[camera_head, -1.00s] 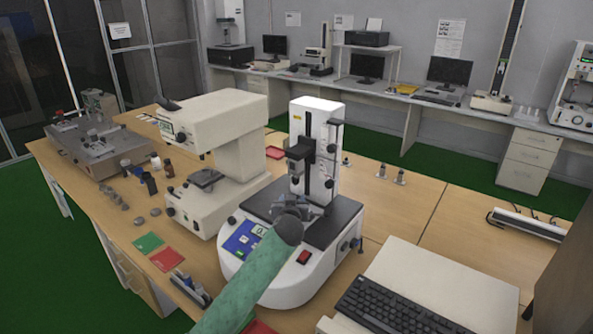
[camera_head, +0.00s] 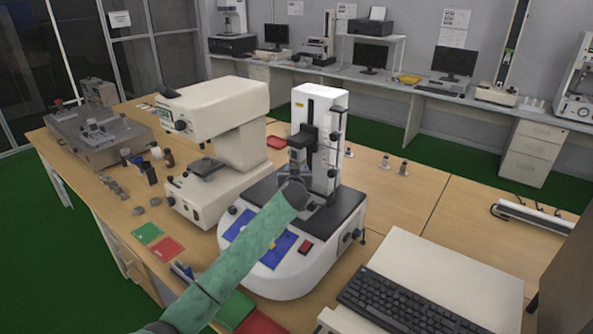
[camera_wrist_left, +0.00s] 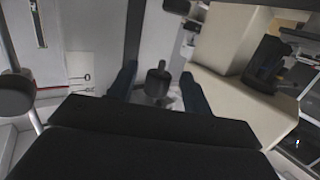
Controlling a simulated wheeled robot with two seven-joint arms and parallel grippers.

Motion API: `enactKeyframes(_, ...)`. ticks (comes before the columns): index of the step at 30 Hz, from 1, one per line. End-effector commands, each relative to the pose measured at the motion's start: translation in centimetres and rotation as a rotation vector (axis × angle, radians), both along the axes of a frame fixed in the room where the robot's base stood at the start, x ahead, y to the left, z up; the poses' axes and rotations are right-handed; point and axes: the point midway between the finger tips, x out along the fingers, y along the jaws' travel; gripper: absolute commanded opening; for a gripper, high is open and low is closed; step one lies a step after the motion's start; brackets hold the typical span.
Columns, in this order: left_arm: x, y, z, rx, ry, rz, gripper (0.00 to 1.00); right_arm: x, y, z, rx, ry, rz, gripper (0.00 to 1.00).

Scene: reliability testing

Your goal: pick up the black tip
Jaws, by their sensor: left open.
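My left arm, in a green sleeve, reaches in from the bottom of the head view. Its gripper (camera_head: 294,176) is in front of the column of the white tester with a black top (camera_head: 347,208), and the arm's dark wrist partly hides it. In the left wrist view the two dark fingers are apart. A small black knob-like piece, perhaps the black tip (camera_wrist_left: 157,80), shows between them. I cannot tell whether it is touched; nothing looks gripped. In the head view I cannot make out the tip. My right gripper is not in view.
A beige instrument (camera_head: 236,146) stands close on the left of the tester. A keyboard (camera_head: 400,300) and a pale box (camera_head: 440,265) are at front right. Small weights (camera_head: 403,167) stand behind on the bench. Green and red cards (camera_head: 148,234) lie at front left.

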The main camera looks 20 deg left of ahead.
Motion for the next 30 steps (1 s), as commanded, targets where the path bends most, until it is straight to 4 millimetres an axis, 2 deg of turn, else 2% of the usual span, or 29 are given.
enactKeyframes(8, 0.28, 0.08, -0.11, -0.001, 0.001, 0.0, 0.49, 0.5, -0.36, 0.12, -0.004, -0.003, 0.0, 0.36)
enactKeyframes(11, 0.27, 0.07, -0.1, -0.001, 0.001, 0.0, 0.34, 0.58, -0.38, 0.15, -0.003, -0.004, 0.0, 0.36)
enactKeyframes(16, 0.27, 0.07, -0.1, -0.001, 0.001, 0.0, 0.02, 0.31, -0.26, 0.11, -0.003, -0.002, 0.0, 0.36)
enactKeyframes(29, 0.26, 0.0, -0.01, -0.005, 0.0, 0.001, 0.02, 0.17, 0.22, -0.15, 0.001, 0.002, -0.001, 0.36)
enactKeyframes(30, -0.12, 0.17, 0.14, -0.002, 0.001, 0.0, 0.02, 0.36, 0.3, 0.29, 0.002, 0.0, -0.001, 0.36)
